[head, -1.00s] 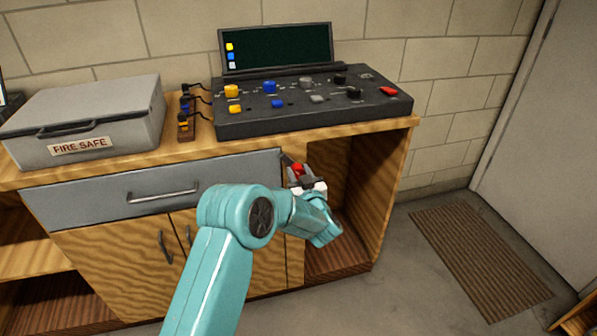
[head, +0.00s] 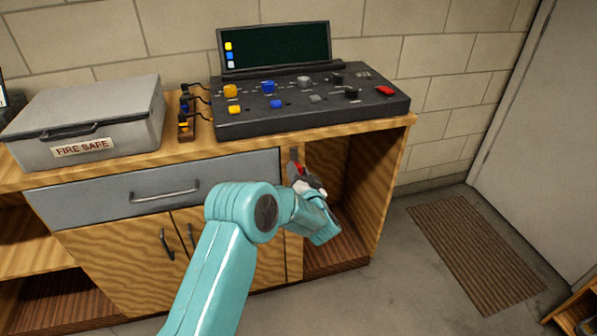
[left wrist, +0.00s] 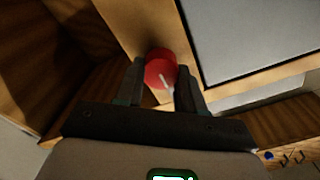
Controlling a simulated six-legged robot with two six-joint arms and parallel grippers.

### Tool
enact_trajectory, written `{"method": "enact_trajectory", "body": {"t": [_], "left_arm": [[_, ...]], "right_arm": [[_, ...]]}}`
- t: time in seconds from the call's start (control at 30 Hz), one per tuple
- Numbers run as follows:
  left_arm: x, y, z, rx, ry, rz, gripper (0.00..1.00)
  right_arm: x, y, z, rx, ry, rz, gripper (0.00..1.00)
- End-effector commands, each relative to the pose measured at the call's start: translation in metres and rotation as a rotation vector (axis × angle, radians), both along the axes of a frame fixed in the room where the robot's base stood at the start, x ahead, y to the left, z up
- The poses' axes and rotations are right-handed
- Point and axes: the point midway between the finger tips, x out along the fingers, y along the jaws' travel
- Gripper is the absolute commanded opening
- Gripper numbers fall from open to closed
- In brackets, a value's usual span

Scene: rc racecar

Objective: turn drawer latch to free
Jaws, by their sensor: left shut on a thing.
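The drawer latch is a red round knob (left wrist: 160,68) with a white pointer mark, on the wooden post beside the grey drawer (head: 100,198). In the left wrist view the mark runs down and slightly right from the knob's middle. My left gripper (left wrist: 160,82) is shut on the knob, one finger on each side. In the head view the gripper (head: 301,174) is tilted at the post, and only a bit of red shows between its fingers. The drawer is flush with the cabinet front. My right gripper is not in view.
A black control console (head: 310,110) with coloured knobs and a grey fire safe (head: 85,120) stand on the wooden counter. An open compartment (head: 365,190) lies right of the post. A brown mat (head: 475,250) lies on the floor.

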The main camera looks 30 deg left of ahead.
Motion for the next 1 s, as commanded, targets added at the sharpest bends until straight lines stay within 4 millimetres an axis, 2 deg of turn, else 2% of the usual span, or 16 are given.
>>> {"method": "enact_trajectory", "body": {"t": [0.5,0.53,0.6,0.87,1.0], "left_arm": [[-0.0007,-0.0007,-0.0032,0.009,0.021,0.0,0.08],[-0.0007,-0.0007,-0.0032,0.009,0.021,0.0,0.45],[-0.0007,-0.0006,-0.0027,0.01,0.019,0.0,0.64],[-0.0004,-0.0004,-0.0012,0.01,0.015,0.0,0.64],[-0.0058,-0.0082,-0.0008,0.009,0.016,-0.001,0.64]], "right_arm": [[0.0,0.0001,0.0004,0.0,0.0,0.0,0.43],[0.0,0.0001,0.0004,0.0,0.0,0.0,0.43],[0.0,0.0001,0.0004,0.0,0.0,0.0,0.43],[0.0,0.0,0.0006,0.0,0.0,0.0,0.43],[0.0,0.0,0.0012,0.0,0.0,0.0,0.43]]}}
